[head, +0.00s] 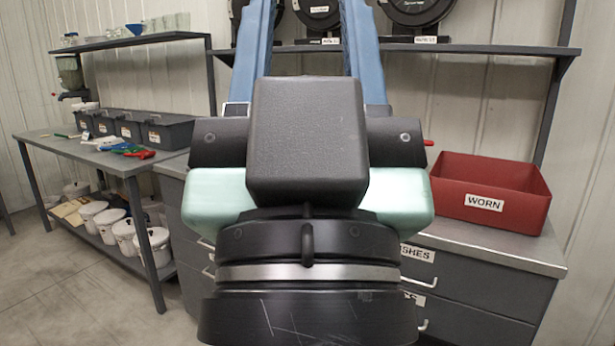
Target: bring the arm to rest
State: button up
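My arm fills the middle of the head view, very close to the camera, and ends in my gripper (308,30). Its black wrist and housing are at the centre, with pale green parts on both sides. Two long blue fingers reach up and away from the housing, wide apart. Nothing shows held between them; the shelf and wall show through the gap. The fingertips are cut off by the top edge of the picture. My arm hides the middle of the workbench behind it.
A red bin (493,188) labelled WORN stands on the grey drawer bench (490,242) at right. A shelf (490,49) behind holds black discs. At left, a table (75,150) holds grey bins (168,131) and small coloured tools, with white buckets (152,246) below. The floor at lower left is clear.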

notch_tip(320, 180, up, 21)
jog(key=p, duration=1.9)
notch_tip(320, 180, down, 63)
jog(key=b, duration=6.3)
jog(key=shift+w+b, duration=0.15)
jog(key=shift+b, duration=0.15)
